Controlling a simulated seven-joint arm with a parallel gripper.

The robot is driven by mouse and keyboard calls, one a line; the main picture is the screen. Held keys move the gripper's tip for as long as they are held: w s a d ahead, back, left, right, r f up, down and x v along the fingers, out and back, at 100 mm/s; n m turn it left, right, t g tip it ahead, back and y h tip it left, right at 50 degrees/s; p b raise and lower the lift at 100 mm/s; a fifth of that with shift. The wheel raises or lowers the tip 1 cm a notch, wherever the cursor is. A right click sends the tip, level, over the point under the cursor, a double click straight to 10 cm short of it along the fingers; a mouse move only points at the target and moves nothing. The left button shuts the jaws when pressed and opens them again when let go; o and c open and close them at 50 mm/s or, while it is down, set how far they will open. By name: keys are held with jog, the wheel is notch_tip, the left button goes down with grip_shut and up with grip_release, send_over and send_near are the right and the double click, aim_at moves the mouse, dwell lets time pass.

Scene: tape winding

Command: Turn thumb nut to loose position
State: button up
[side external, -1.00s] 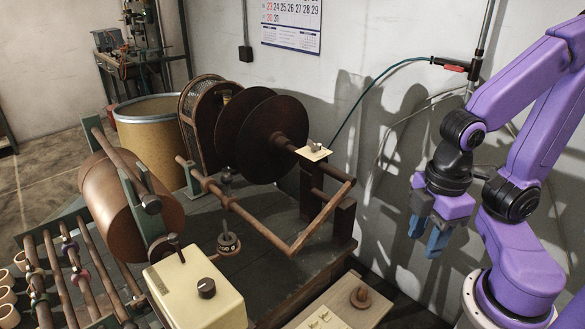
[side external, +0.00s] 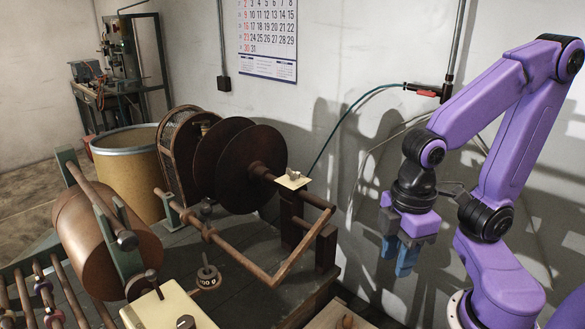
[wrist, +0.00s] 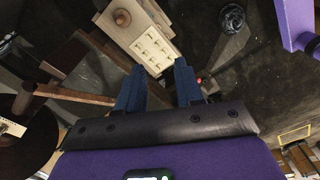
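The thumb nut (side external: 293,174) looks like a small grey winged piece on a pale square plate (side external: 299,184), right of the dark discs in the side external view. The plate seems to show at the left edge of the wrist view (wrist: 10,128), too small to make out the nut. My gripper (side external: 404,268) hangs fingers down to the right of the nut, well apart from it. In the wrist view its two blue fingers (wrist: 158,82) stand apart with nothing between them, so it is open and empty.
A wooden bar frame (side external: 305,247) reaches right from the winder, between nut and bench front. Large brown discs (side external: 245,172) stand left of the nut. A pale board with a round knob (wrist: 122,18) lies beyond my fingers. The wall (side external: 345,60) stands behind.

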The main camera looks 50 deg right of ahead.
jog(key=w+a+r+m, duration=0.35)
jog(key=w+r, duration=0.25)
jog(key=w, duration=0.6)
notch_tip(320, 180, up, 12)
jog(key=m, duration=0.9)
send_over(293, 174)
jog(key=shift+n, duration=0.25)
notch_tip(293, 174, down, 17)
jog(key=shift+w+d+f, duration=0.1)
jog(key=shift+w+d, duration=0.05)
jog(key=shift+c, duration=0.3)
grip_shut()
